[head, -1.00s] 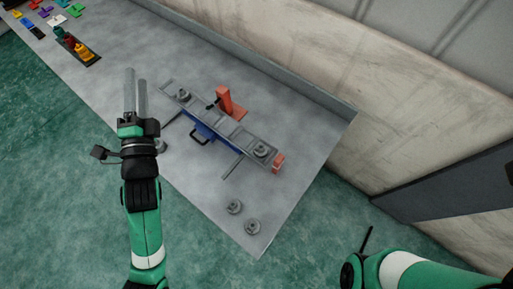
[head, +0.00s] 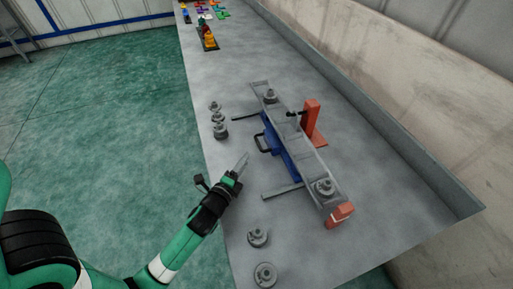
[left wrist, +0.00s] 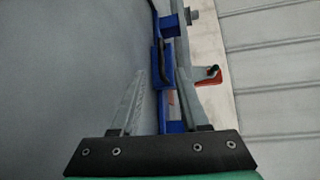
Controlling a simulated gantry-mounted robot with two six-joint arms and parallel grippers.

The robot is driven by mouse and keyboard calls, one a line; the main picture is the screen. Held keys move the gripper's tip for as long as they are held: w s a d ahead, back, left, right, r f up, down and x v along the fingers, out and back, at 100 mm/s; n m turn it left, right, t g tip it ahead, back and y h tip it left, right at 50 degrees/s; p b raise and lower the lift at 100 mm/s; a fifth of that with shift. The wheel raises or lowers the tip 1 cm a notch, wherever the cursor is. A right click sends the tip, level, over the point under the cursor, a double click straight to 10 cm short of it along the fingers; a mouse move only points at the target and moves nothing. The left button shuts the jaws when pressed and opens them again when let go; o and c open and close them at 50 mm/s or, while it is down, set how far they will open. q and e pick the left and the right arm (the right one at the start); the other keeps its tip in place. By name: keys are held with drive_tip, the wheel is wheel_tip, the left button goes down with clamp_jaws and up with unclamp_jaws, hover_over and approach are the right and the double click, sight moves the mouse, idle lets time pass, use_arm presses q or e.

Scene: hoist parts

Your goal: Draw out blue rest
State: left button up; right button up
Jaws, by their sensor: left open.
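The blue rest (head: 279,143) lies low on the table beneath a long grey slotted beam (head: 303,143). Its dark loop handle (head: 262,144) sticks out on the left side. My left gripper (head: 243,162) is open and empty, to the near left of the handle and apart from it, fingers aimed toward the rest. In the left wrist view blue parts of the rest (left wrist: 161,68) show ahead, between and beyond the two fingers (left wrist: 160,98). The beam covers part of the rest. My right gripper is not in view.
An orange-red upright (head: 311,118) stands behind the beam, and an orange block (head: 339,216) sits at its near end. Grey weights stand on the beam (head: 325,187) and along the table edge (head: 220,130). Coloured parts (head: 207,38) lie far back. A raised wall borders the table's right.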

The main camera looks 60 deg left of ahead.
sight(256, 152)
use_arm(q)
drive_tip(key=b+x, duration=0.2)
drive_tip(key=x, duration=0.7)
drive_tip(key=shift+w+a, duration=0.2)
drive_tip(key=shift+w, duration=0.1)
clamp_jaws()
idle(0.8)
